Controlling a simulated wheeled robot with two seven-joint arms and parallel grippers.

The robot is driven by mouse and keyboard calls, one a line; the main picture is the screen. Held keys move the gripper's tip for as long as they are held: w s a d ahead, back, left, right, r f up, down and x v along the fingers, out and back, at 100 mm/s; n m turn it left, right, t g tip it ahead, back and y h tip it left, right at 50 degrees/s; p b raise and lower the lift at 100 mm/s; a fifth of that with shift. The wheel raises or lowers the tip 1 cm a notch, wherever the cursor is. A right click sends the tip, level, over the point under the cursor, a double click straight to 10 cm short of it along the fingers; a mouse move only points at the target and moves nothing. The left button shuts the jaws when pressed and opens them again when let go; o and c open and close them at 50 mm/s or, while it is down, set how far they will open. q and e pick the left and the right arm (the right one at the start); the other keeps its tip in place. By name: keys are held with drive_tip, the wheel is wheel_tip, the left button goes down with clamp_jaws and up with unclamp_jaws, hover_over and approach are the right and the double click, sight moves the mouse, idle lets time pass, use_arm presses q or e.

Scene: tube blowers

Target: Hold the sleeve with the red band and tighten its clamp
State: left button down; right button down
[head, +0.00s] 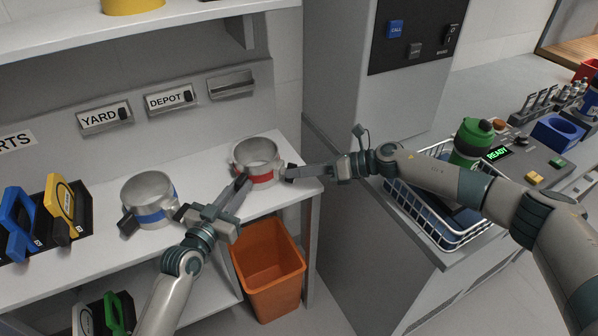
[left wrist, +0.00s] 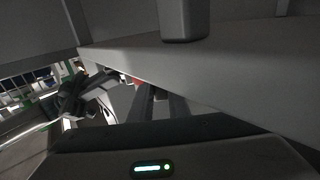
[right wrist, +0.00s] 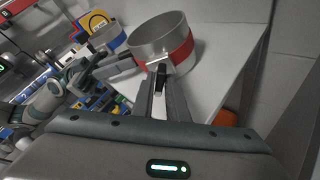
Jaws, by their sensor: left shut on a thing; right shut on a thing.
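The metal sleeve with the red band (head: 257,165) stands upright on the white shelf, open end up. It also shows in the right wrist view (right wrist: 160,40). My left gripper (head: 242,186) is shut at the sleeve's front left, apparently on its dark grip; the fingers hide the exact contact. In the left wrist view only a sliver of red shows beyond the fingers (left wrist: 158,105). My right gripper (head: 300,172) is shut on the dark clamp lever (right wrist: 161,78) at the sleeve's right side. The clamp's tightness cannot be told.
A sleeve with a blue band (head: 150,216) stands left on the shelf. Blue and yellow tools (head: 62,208) stand farther left. An orange bin (head: 268,272) is below the shelf edge.

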drive_tip(key=shift+d, duration=0.1)
drive_tip(key=c, duration=1.8)
unclamp_jaws()
drive_tip(key=shift+r, duration=5)
